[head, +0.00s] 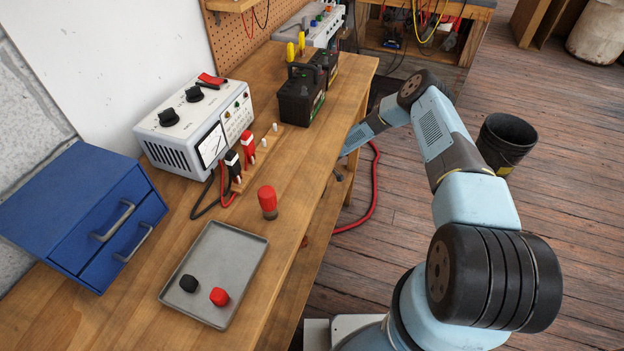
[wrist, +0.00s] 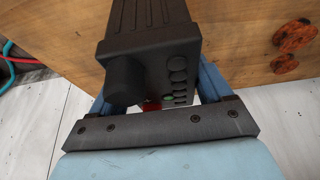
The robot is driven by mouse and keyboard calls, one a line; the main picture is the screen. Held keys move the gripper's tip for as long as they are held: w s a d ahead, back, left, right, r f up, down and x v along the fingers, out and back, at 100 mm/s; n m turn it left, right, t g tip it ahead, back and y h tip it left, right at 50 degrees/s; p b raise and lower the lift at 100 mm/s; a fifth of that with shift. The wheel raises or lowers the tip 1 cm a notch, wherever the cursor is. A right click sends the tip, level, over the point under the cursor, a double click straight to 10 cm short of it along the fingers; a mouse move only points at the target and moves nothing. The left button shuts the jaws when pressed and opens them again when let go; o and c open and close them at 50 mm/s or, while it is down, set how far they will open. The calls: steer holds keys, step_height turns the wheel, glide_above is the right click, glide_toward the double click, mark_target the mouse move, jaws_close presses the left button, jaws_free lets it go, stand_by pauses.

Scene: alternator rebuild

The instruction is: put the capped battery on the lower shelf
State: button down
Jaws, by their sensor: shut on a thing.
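My gripper (wrist: 158,85) is shut on a black battery (wrist: 150,45) in the wrist view, with a blue finger on each side. The battery has a ribbed face, a row of round plugs and a small green dot. A round black cap (wrist: 122,80) shows at its near left, and a bit of red is partly hidden beside it. Behind it is a wooden board (wrist: 235,30), seemingly the lower shelf (head: 300,285) under the bench. In the head view my arm reaches to the bench's front edge; the gripper and held battery are hidden. I cannot tell whether the battery touches the wood.
Two rusty round parts (wrist: 292,48) lie on the board at right. On the bench stand black batteries (head: 302,95), a tester (head: 196,122), a red-topped piece (head: 267,202), a tray (head: 240,260) with black and red caps, and a blue drawer box (head: 85,215). A bucket (head: 506,140) stands on the floor.

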steer(key=shift+f, duration=1.4)
jaws_free()
steer(key=shift+f, duration=0.1)
steer(key=shift+v, duration=3.8)
steer(key=shift+s, duration=0.1)
